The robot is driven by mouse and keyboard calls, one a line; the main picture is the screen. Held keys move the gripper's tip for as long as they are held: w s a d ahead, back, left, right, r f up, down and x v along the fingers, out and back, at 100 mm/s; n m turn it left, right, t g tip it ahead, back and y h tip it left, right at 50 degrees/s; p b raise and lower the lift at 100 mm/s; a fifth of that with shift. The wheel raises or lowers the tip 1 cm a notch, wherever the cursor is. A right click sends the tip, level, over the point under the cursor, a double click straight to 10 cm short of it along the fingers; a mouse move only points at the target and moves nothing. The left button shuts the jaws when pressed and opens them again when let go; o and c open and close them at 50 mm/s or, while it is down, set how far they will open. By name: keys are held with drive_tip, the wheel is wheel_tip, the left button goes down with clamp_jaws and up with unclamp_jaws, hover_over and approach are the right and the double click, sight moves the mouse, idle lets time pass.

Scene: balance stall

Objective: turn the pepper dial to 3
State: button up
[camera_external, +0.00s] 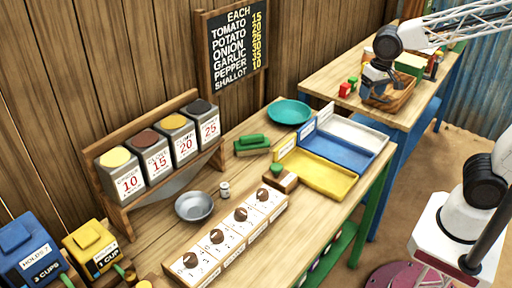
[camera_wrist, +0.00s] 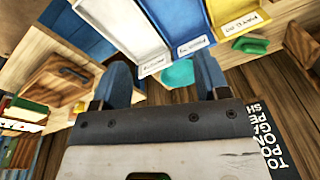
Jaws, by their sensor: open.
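Several brown dials stand in a row on a white panel (camera_external: 230,240) along the front edge of the near table. They are round knobs such as the nearest one (camera_external: 190,260) and the farthest one (camera_external: 262,194). The label plates are too small to read, so I cannot tell which is the pepper dial or where each points. My gripper (camera_external: 372,88) is open at the back table, by a wooden basket (camera_external: 392,103), far from the dials. In the wrist view its blue fingers (camera_wrist: 164,80) are spread with nothing gripped. The dials are not seen there.
Blue (camera_external: 335,150) and yellow (camera_external: 318,178) trays, a teal bowl (camera_external: 290,111), a green block (camera_external: 252,142) and a metal bowl (camera_external: 194,207) are on the near table. A rack of priced tins (camera_external: 130,177) stands at the left. A chalkboard (camera_external: 237,45) stands behind.

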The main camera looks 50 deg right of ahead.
drive_tip(key=w+a+f+m, duration=0.2)
drive_tip(key=w+a, duration=0.5)
drive_tip(key=a, duration=0.2)
drive_tip(key=m+g, duration=0.2)
drive_tip(key=m, duration=0.3)
hover_over(262, 192)
drive_tip(key=shift+h, duration=0.4)
drive_tip(key=f, duration=1.3)
drive_tip(key=shift+w+a+f, duration=0.25)
drive_tip(key=shift+a, duration=0.05)
drive_tip(key=shift+f, duration=0.1)
drive_tip(key=shift+s+d+f, duration=0.1)
drive_tip(key=shift+s+f, duration=0.05)
drive_tip(key=shift+f, duration=1.75)
drive_tip(key=shift+s+d+f, duration=0.1)
drive_tip(key=shift+s+f, duration=0.05)
drive_tip(key=shift+f, duration=1.75)
drive_tip(key=c, duration=0.9)
